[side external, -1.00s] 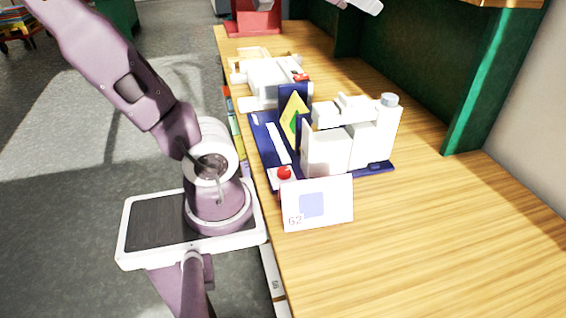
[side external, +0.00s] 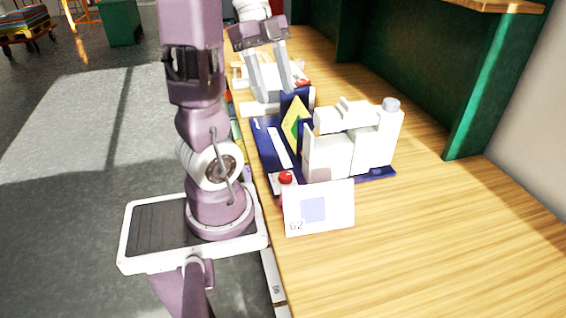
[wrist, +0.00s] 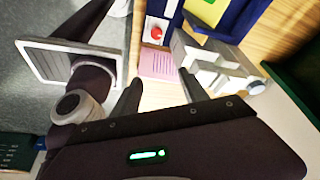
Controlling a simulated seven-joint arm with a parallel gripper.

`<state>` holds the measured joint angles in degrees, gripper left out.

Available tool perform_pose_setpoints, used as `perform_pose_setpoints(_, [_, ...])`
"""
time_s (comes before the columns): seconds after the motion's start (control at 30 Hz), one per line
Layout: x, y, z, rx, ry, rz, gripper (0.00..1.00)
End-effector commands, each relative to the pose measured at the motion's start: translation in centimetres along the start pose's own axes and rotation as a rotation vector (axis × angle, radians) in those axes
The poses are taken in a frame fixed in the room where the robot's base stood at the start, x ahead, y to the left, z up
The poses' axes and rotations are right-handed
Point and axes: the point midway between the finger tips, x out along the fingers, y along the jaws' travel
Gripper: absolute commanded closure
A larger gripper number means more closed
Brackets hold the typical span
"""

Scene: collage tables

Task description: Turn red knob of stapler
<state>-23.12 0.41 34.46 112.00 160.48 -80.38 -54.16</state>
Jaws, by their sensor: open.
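A red knob (side external: 286,177) sits on a small white plate at the near left corner of a blue-based device (side external: 265,150) with white blocks. This knob also shows in the wrist view (wrist: 156,33), beyond my fingers and apart from them. A second red part (side external: 303,83) is on a white machine (side external: 248,107) farther back. I cannot tell for sure which of the two is the stapler. My gripper (side external: 273,95) is open and empty, with its fingers pointing down in front of the white machine in the side view. In the wrist view its two fingers (wrist: 160,88) are spread apart.
Tall white blocks (side external: 327,157) and a yellow-green panel (side external: 295,122) rise from that base. A green partition (side external: 435,75) lines the bench's right side. The wooden bench top (side external: 430,240) is clear at near right.

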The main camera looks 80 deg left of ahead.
Motion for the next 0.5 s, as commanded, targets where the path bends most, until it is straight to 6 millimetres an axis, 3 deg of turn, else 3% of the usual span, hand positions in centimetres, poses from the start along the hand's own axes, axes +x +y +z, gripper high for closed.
perform_pose_setpoints(0.1, [5.4,0.2,2.1,-0.01,0.004,0.011,0.48])
perform_pose_setpoints(0.2, [9.0,0.1,3.7,-0.008,0.003,0.007,0.48])
perform_pose_setpoints(0.3, [11.7,0.0,4.8,-0.005,0.003,0.003,0.48])
perform_pose_setpoints(0.5, [14.8,-0.1,5.3,0.002,0.004,0.0,0.48])
